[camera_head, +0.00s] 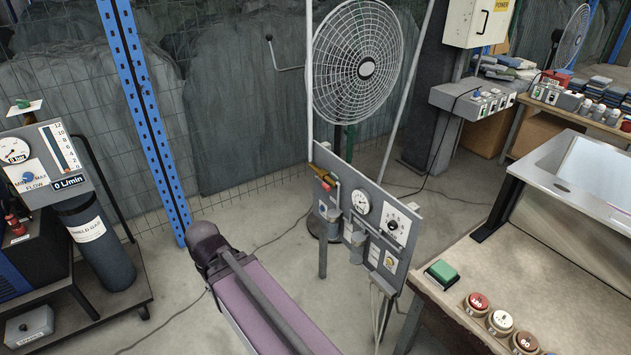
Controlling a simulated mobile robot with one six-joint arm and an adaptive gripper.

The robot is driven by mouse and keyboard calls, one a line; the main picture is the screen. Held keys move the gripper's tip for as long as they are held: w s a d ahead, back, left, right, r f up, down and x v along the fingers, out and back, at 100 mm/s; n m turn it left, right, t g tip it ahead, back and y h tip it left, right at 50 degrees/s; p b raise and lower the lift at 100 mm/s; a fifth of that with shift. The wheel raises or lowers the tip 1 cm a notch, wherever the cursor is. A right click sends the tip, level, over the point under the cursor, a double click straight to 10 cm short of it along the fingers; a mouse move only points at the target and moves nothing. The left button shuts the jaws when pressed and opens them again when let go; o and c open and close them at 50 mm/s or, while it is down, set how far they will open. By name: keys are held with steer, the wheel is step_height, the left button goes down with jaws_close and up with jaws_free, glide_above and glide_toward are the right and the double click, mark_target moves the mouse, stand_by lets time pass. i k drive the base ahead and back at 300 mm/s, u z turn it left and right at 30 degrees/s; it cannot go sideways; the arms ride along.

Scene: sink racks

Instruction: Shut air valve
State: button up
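A grey air panel (345,178) stands on posts in the middle of the view. At its upper left is a brass-coloured valve body with a yellow handle (322,173) and a small red part (326,187). The handle's exact angle is too small to tell. A round white pressure gauge (362,203) and a white dial plate with a black knob (392,225) sit to its right. Grey cylindrical bowls (358,240) hang below. My gripper is not in view.
A large caged fan (358,62) stands behind the panel. A gas cart with a dark cylinder (98,245) is at left. A workbench (470,265) with a green block (441,273) and round labelled pucks (477,303) is at right. Some floor shows behind the panel.

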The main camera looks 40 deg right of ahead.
mark_target(325, 184)
steer(key=z, duration=1.2)
